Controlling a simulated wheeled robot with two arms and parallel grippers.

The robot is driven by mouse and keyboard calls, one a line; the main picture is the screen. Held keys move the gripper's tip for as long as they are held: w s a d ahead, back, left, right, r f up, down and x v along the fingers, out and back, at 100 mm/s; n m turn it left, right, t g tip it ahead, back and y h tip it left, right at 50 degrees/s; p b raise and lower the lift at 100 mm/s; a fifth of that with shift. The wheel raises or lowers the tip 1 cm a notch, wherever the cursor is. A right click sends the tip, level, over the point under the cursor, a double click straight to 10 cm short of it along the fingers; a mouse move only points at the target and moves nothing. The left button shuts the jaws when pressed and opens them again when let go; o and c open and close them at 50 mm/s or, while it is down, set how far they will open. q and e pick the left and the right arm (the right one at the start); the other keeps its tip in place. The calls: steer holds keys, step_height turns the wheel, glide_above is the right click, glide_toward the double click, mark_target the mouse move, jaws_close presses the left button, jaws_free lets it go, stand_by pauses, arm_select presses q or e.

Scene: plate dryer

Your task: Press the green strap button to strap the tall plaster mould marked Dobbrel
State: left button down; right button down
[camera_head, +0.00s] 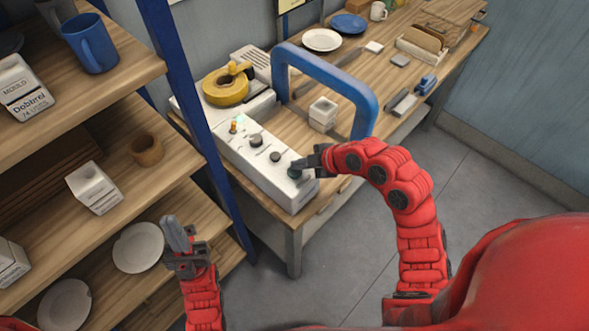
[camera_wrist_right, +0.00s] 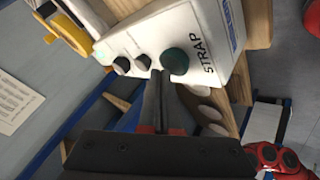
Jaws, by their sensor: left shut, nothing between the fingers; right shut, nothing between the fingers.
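A white control box (camera_head: 262,165) stands on the bench. In the right wrist view its face reads STRAP beside a dark green round button (camera_wrist_right: 175,60); in the head view the button (camera_head: 294,173) is at the box's near end. My right gripper (camera_head: 304,166) is shut and empty, its tips (camera_wrist_right: 162,76) right at the button; I cannot tell whether they touch it. My left gripper (camera_head: 175,240) is shut and empty.
Dark knobs (camera_head: 256,140) and a small orange lamp (camera_head: 233,127) sit along the box beside the button. A yellow tape roll (camera_head: 226,86) is behind it. Shelves with plates, cups and white blocks (camera_head: 95,188) stand close to my left arm. Open floor (camera_head: 470,190) lies right.

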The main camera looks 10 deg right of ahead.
mark_target(299, 172)
steer(key=shift+f+b, duration=0.6)
steer(key=shift+b, duration=0.05)
stand_by(0.4)
steer(key=shift+r, duration=0.1)
steer(key=shift+r+p, duration=0.3)
steer(key=shift+r, duration=0.65)
steer(key=shift+r+p, duration=0.9)
steer(key=shift+r, duration=1.6)
